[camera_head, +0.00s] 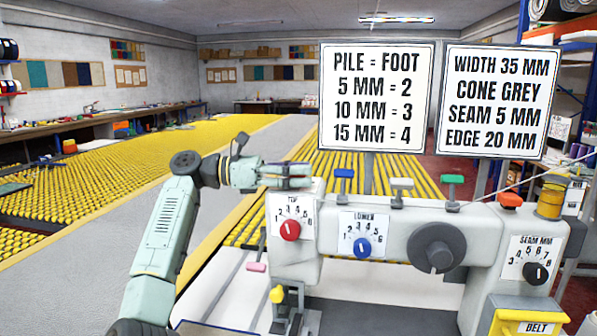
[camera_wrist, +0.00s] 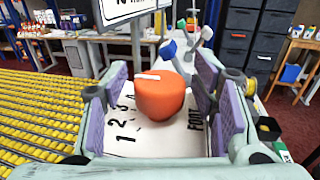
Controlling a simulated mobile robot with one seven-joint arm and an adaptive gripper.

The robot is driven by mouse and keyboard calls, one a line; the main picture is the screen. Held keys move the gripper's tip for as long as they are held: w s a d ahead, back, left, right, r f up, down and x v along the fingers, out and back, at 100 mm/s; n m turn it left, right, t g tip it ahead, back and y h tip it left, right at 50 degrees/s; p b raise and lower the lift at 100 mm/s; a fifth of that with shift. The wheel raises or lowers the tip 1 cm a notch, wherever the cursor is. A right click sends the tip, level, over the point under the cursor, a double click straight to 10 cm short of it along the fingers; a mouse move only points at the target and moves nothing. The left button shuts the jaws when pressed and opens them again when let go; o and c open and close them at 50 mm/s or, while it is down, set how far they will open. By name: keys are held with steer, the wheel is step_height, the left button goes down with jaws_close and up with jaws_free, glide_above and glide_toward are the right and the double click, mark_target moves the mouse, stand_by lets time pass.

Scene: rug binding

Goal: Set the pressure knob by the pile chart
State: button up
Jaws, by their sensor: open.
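An orange-red knob (camera_wrist: 160,97) with a white pointer line stands on a white dial plate (camera_wrist: 140,140) marked FOOT in the wrist view. The numbers 1, 2 and 3 show to its left; the pointer lies toward the left, but its exact number I cannot tell. My gripper (camera_wrist: 165,95) is open, with a purple-padded finger on each side of the knob and gaps between. In the head view my gripper (camera_head: 270,175) is at the machine's upper left, and the FOOT knob is not visible there. The pile chart (camera_head: 375,97) reads 5 MM = 2, 10 MM = 3, 15 MM = 4.
The sewing machine (camera_head: 395,240) carries a red TOP knob (camera_head: 290,230), a blue LOWER knob (camera_head: 361,247) and a black SEAM MM knob (camera_head: 535,273). A second sign (camera_head: 495,103) reads width 35, cone grey, seam 5, edge 20. Yellow roller tables (camera_head: 100,175) lie left.

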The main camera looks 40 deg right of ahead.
steer(key=v, duration=0.7)
steer(key=shift+w+a, duration=0.15)
steer(key=shift+a, duration=0.1)
stand_by(0.5)
